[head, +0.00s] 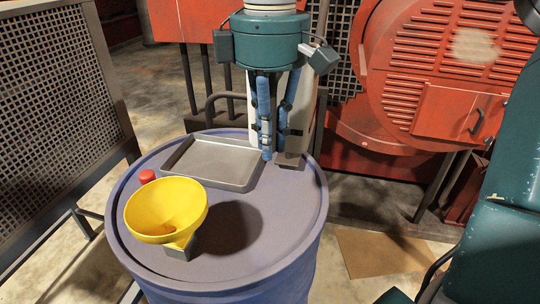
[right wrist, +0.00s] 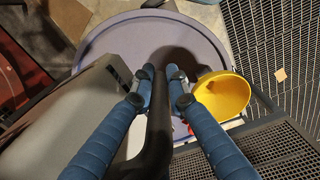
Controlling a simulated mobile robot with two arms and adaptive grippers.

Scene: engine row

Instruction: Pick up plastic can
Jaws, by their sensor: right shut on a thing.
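The plastic can appears as a pale grey body (head: 310,115) at the back right edge of the drum top, partly hidden behind my right gripper (head: 272,145). In the right wrist view the can's grey body (right wrist: 65,125) fills the left side. A dark bar, seemingly its handle (right wrist: 159,135), runs between the two blue fingers. My right gripper (right wrist: 160,82) points down and is shut on this handle. I cannot tell whether the can's base touches the drum. My left gripper is not in view.
The blue drum (head: 270,240) carries a grey tray (head: 215,165) left of the can, a yellow funnel (head: 160,207) at the front left and a red cap (head: 147,176). A mesh panel (head: 55,110) stands at left. Red machinery (head: 440,70) stands behind at right.

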